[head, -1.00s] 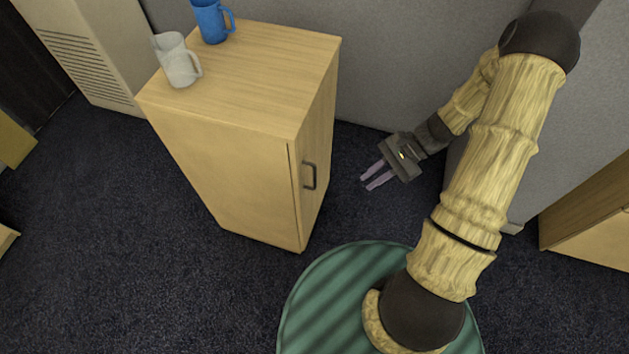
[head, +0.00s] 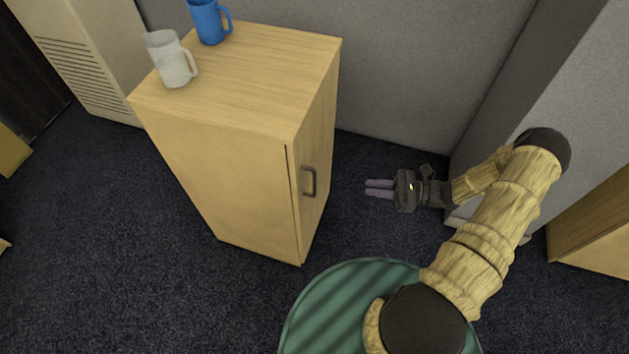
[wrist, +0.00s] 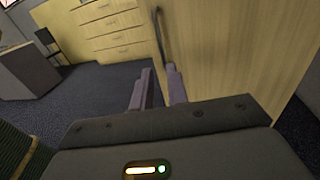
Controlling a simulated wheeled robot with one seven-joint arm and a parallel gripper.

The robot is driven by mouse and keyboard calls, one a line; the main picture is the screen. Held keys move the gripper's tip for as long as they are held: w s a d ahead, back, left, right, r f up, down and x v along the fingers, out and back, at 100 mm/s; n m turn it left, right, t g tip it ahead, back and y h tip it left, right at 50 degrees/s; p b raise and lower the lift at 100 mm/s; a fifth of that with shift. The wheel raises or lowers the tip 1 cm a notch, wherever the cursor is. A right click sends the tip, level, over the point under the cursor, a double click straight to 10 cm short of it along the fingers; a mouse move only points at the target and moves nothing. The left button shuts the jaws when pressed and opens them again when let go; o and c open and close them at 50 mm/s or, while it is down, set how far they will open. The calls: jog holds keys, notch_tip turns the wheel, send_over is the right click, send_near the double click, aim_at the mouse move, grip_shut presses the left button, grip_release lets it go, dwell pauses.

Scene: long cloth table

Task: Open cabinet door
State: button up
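The wooden cabinet (head: 225,165) stands left of centre in the head view. Its door (head: 318,170) is on the right-hand side and looks shut, with a dark bar handle (head: 310,181). My gripper (head: 379,189) is to the right of the handle, apart from it, with its fingers pointing left toward the door. In the wrist view my gripper (wrist: 159,90) shows two purple fingers with a narrow gap and nothing between them. The handle (wrist: 160,38) also shows there, just beyond the fingertips on the wooden door (wrist: 225,50).
A clear jug (head: 172,60) and a blue jug (head: 209,22) stand on the cabinet top. A grey wall (head: 400,70) lies behind my arm. Another wooden cabinet (head: 595,220) is at the right. Dark carpet (head: 350,215) is free between the door and my gripper.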

jog(key=p, duration=0.2)
send_over(314, 195)
jog(key=shift+w, duration=0.3)
grip_shut()
